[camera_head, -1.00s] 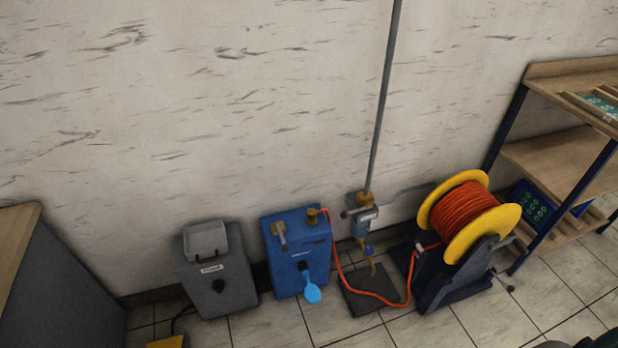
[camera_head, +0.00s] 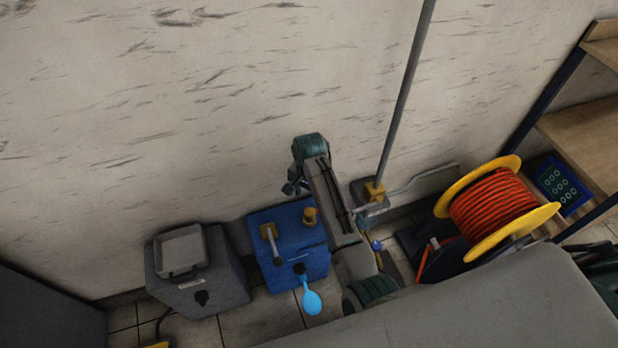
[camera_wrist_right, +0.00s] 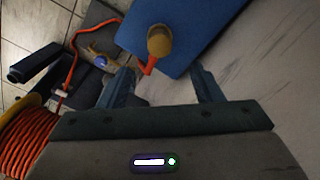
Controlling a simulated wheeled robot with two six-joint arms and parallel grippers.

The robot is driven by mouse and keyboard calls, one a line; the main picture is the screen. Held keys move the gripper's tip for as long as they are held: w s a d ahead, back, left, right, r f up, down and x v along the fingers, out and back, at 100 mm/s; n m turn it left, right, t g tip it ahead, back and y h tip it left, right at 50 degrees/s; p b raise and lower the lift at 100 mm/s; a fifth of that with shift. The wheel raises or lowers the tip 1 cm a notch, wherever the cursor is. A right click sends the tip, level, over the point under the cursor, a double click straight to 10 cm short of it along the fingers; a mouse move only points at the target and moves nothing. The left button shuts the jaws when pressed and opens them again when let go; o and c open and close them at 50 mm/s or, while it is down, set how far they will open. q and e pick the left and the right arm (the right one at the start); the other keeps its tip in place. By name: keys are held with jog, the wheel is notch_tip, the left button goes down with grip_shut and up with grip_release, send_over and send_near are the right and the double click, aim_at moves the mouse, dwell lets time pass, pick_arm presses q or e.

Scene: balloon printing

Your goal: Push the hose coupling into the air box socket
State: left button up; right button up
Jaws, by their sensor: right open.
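The blue air box (camera_head: 290,243) stands on the floor against the wall, with a brass fitting (camera_head: 309,216) on its top. In the right wrist view, the orange hose (camera_wrist_right: 148,66) meets this brass coupling (camera_wrist_right: 160,42) above the blue box top. I cannot tell how deep the coupling sits or tell it from the socket. My right gripper (camera_head: 294,187) is above the box, near the wall. In the wrist view, its open fingers (camera_wrist_right: 163,85) point toward the coupling, which lies beyond the gap between them. My arm hides much of the hose in the head view. My left gripper is out of view.
A light blue balloon (camera_head: 312,302) hangs at the box's front, and a lever (camera_head: 271,243) stands on its top. A grey box (camera_head: 197,272) is to the left. The yellow hose reel (camera_head: 497,213), vertical pipe (camera_head: 407,95) and shelf (camera_head: 584,145) are to the right.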

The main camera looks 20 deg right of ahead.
aim_at(310, 211)
jog(key=shift+s+f, duration=0.1)
jog(key=shift+f, duration=0.35)
notch_tip(310, 211, down, 8)
jog(key=shift+f+b, duration=0.1)
jog(key=shift+b, duration=0.5)
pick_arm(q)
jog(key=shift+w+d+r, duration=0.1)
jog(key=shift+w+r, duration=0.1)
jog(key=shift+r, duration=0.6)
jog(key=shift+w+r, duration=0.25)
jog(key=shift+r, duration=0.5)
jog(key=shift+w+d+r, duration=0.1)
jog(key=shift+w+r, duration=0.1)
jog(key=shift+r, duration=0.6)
pick_arm(e)
jog(key=shift+f, duration=0.6)
grip_shut()
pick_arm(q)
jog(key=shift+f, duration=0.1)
pick_arm(e)
jog(key=shift+r, duration=0.1)
